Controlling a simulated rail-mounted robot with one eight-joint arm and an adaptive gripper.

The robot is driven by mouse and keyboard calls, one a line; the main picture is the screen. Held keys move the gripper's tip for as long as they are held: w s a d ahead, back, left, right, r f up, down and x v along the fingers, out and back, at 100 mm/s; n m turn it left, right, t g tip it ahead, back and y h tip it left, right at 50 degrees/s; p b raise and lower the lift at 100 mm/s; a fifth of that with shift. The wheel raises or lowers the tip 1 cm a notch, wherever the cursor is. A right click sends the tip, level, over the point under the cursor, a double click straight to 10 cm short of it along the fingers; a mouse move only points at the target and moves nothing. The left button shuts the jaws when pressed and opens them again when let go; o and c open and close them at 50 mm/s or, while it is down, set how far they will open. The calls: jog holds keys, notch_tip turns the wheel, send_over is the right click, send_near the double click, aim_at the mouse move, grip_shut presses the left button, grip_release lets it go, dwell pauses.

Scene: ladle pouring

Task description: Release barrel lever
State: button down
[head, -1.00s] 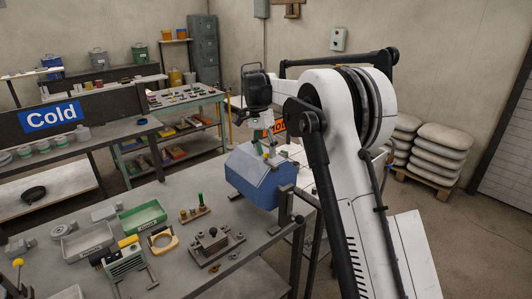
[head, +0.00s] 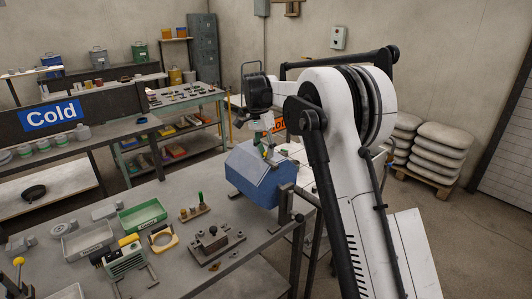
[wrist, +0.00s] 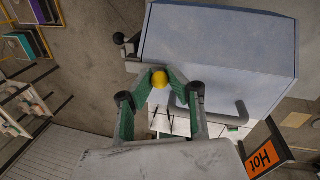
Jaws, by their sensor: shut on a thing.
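The blue barrel (head: 250,172) is a faceted body mounted at the right edge of the grey workbench. It fills the upper middle of the wrist view (wrist: 220,45). The lever's yellow ball knob (wrist: 159,79) sits between the green fingertips of my gripper (wrist: 161,84), which is shut on it. In the head view my gripper (head: 263,146) reaches down to the barrel's upper right side. The lever's shaft is mostly hidden by the fingers and the barrel.
The grey workbench (head: 165,270) holds a green tray (head: 142,216), a clamp fixture (head: 215,243) and several small parts left of the barrel. A "Cold" sign (head: 52,114) hangs on a rack at the left. An orange "Hot" sign (wrist: 264,158) shows low right in the wrist view.

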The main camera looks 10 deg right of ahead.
aim_at(264, 168)
jog(key=shift+a, duration=0.1)
jog(key=n+b, duration=0.1)
jog(key=n, duration=0.1)
jog(key=s+a+n+b, duration=0.1)
jog(key=n, duration=0.1)
jog(key=shift+s+a+f+t+h+b, duration=0.1)
jog(key=shift+t+h+b, duration=0.2)
jog(key=shift+t+b, duration=0.1)
jog(key=n, duration=0.1)
jog(key=s+n+b, duration=0.1)
jog(key=n, duration=0.1)
jog(key=a+n+b, duration=0.1)
jog(key=n, duration=0.1)
jog(key=shift+s+t, duration=0.3)
jog(key=shift+t, duration=0.1)
jog(key=n, duration=0.1)
jog(key=s+n+b, duration=0.1)
jog(key=n, duration=0.2)
jog(key=shift+s+t, duration=0.35)
jog(key=shift+t, duration=0.05)
jog(key=shift+s+d+n+t+b, duration=0.15)
jog(key=shift+s+n+b, duration=0.15)
jog(key=shift+n, duration=0.55)
jog(key=shift+s+n+t+b, duration=0.1)
jog(key=shift+s+n+b, duration=0.15)
jog(key=shift+n, duration=0.55)
jog(key=shift+s+d+n+t+b, duration=0.15)
jog(key=shift+s+n+b, duration=0.15)
jog(key=shift+n, duration=0.55)
